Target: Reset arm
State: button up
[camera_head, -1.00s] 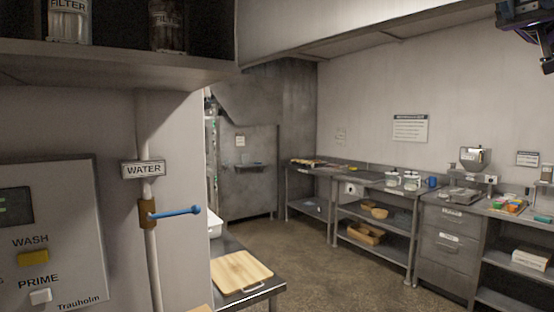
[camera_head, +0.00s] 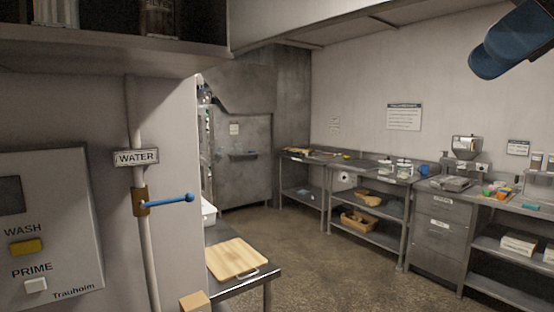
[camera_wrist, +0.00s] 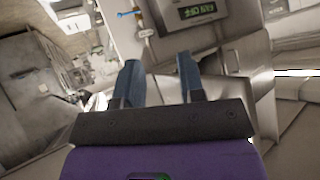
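My gripper (camera_wrist: 158,68) shows in the wrist view with its two blue fingers spread apart and nothing between them. A blue finger part of my gripper (camera_head: 510,42) also shows at the top right of the head view, high in the air and cut off by the frame edge. The wrist view is tilted and looks past the fingers toward a panel with a lit green display (camera_wrist: 197,11) and the blue valve handle (camera_wrist: 128,13).
At left stand a wash/prime control panel (camera_head: 50,230) and a water pipe with a blue handle (camera_head: 168,202). An overhead shelf (camera_head: 110,55) juts out above. A wooden board (camera_head: 237,258) lies on a low metal table. Steel counters line the far wall; the floor (camera_head: 340,275) between is clear.

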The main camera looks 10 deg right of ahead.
jog(key=w+d+f+m+h, duration=0.1)
jog(key=f+m+h, duration=0.4)
jog(key=f, duration=0.8)
jog(key=w+d+f+m+h, duration=0.1)
jog(key=w+f+m+h, duration=0.3)
jog(key=f, duration=0.8)
jog(key=shift+d+f+m+t+h, duration=0.3)
jog(key=shift+d+f+m+h, duration=0.1)
jog(key=shift+m, duration=0.1)
jog(key=shift+w+a, duration=0.1)
